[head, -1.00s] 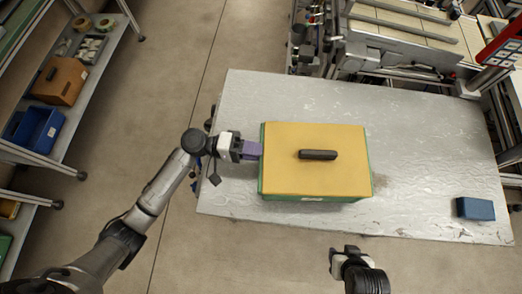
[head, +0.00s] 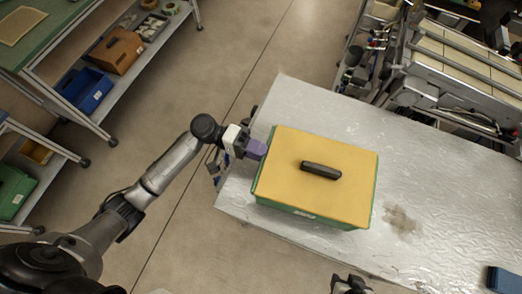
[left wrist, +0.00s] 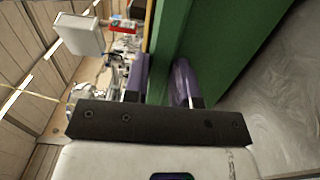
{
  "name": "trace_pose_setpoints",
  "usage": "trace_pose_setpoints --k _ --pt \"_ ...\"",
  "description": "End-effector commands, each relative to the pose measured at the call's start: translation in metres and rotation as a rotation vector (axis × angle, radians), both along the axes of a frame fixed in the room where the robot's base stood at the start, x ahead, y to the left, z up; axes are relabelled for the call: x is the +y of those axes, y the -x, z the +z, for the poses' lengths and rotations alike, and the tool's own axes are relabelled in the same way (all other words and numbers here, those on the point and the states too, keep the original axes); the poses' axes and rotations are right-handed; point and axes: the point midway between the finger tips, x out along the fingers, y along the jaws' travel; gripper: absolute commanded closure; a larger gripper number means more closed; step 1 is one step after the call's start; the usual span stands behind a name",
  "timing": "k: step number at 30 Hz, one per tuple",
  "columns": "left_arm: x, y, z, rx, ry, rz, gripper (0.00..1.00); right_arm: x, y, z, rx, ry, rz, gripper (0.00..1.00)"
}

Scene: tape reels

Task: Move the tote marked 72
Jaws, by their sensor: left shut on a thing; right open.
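The tote (head: 312,178) is a green box with a flat yellow lid and a dark handle on top. It is over the left part of the grey metal table (head: 330,105). A small pale label shows on its front side, too small to read. My left gripper (head: 257,150) is shut on the tote's left edge. In the left wrist view its purple fingers (left wrist: 160,85) stand on both sides of the green wall (left wrist: 215,45). My right gripper (head: 350,284) is open and empty at the bottom edge of the head view, apart from the tote.
A blue block (head: 505,279) lies at the table's right. Shelves on the left hold a brown box (head: 115,50) and a blue bin (head: 86,91). Machinery (head: 460,70) stands behind the table. Bare floor lies between shelves and table.

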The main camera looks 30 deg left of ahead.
Motion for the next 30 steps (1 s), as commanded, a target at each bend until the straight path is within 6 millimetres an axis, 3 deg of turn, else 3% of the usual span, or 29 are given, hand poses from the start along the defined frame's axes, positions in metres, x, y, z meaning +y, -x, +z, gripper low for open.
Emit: trace_pose_setpoints --k 10,11,20,30 --pt "0.0011 -0.0001 -0.0007 0.001 -0.002 0.000 1.00 0.0018 -0.0001 -0.0001 0.000 -0.007 -0.004 0.49" --pt "0.0010 0.0000 -0.0007 0.001 -0.002 0.000 0.73 0.0018 -0.0001 -0.0001 0.000 -0.007 -0.004 0.49" --pt "0.0007 0.0000 -0.0003 0.000 -0.001 -0.001 0.45 0.0015 -0.0002 -0.0001 0.000 -0.005 -0.004 0.49" --pt "0.0073 -0.0001 -0.0007 0.001 -0.001 0.000 0.45 -0.0012 -0.0001 -0.0005 -0.001 0.004 0.003 0.49"
